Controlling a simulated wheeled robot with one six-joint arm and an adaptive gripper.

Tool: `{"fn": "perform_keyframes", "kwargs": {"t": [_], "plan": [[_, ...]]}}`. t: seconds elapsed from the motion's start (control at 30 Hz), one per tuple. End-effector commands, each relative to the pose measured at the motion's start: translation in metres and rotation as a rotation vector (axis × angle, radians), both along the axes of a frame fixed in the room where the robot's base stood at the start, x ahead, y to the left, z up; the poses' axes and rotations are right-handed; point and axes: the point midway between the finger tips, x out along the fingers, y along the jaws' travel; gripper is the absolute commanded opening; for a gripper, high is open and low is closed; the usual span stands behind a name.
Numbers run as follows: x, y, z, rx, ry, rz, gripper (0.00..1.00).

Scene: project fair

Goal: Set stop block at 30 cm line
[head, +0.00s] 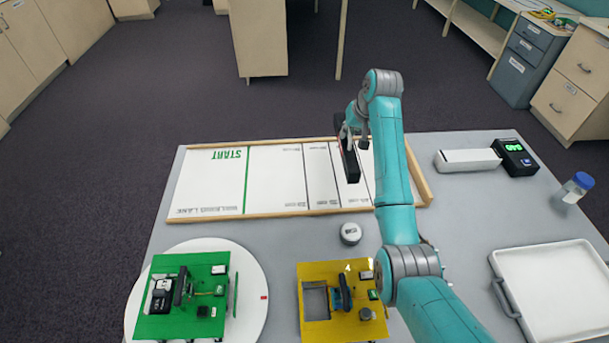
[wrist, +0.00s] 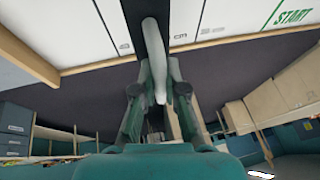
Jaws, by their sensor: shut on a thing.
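The stop block, a long black bar (head: 349,163), is over the right part of the white lane board (head: 275,175). It also shows in the wrist view (wrist: 121,27), with a pale grip piece (wrist: 155,55) on it. My gripper (head: 350,133) is shut on this piece, its fingers on either side in the wrist view (wrist: 158,85). The bar's far end reaches past the board's back rail in the head view, so it seems raised; its exact height is unclear. Several thin dark cross lines (head: 306,175) mark the board; their labels are too small to read. A green START line (head: 246,180) is at left.
A small round grey-white object (head: 350,233) lies in front of the board. A green kit (head: 205,270) on a white disc and a yellow kit (head: 312,335) are nearer. A white tray (head: 555,320), a white box (head: 468,160) and a black display (head: 515,157) are right.

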Motion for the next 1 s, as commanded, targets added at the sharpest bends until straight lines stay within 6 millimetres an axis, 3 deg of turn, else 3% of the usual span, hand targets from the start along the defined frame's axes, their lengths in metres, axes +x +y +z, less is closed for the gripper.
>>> {"fn": "perform_keyframes", "kwargs": {"t": [0.13, 0.4, 1.0], "plan": [[0.0, -0.009, -0.009, 0.0, 0.0, -0.009, 0.0], [0.0, -0.009, -0.051, 0.0, 0.0, -0.009, 0.0], [0.0, -0.009, -0.099, 0.0, -0.001, -0.009, 0.0]]}}
